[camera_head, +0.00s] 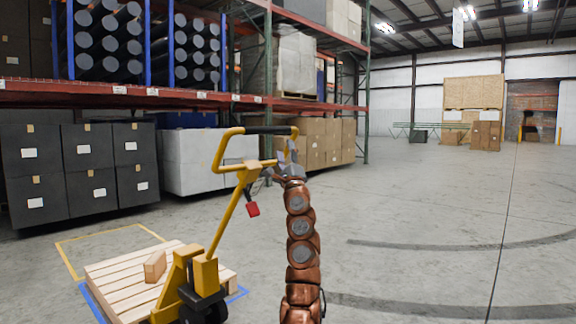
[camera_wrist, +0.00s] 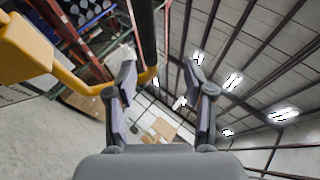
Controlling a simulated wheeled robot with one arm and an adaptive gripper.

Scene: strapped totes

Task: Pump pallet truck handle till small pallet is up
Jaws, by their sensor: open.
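The yellow pallet truck handle (camera_head: 218,148) is a loop with a black grip bar (camera_head: 268,130) along its top, on a tilted yellow shaft (camera_head: 228,216). The truck's yellow body (camera_head: 190,280) stands by a light wooden pallet (camera_head: 125,285), with a small wooden block (camera_head: 155,266) on top. Whether the pallet is off the floor I cannot tell. My gripper (camera_head: 287,155) is at the right end of the handle loop. In the wrist view my gripper (camera_wrist: 160,85) has its fingers spread. The black grip bar (camera_wrist: 147,35) and yellow loop (camera_wrist: 80,80) show beyond them; contact is unclear.
A red tag (camera_head: 252,209) hangs by the shaft. Yellow and blue lines mark the floor around the pallet. Racking (camera_head: 365,100) with dark boxes (camera_head: 100,165), a pale crate (camera_head: 205,160) and cartons (camera_head: 320,143) stands behind. The floor at right is clear.

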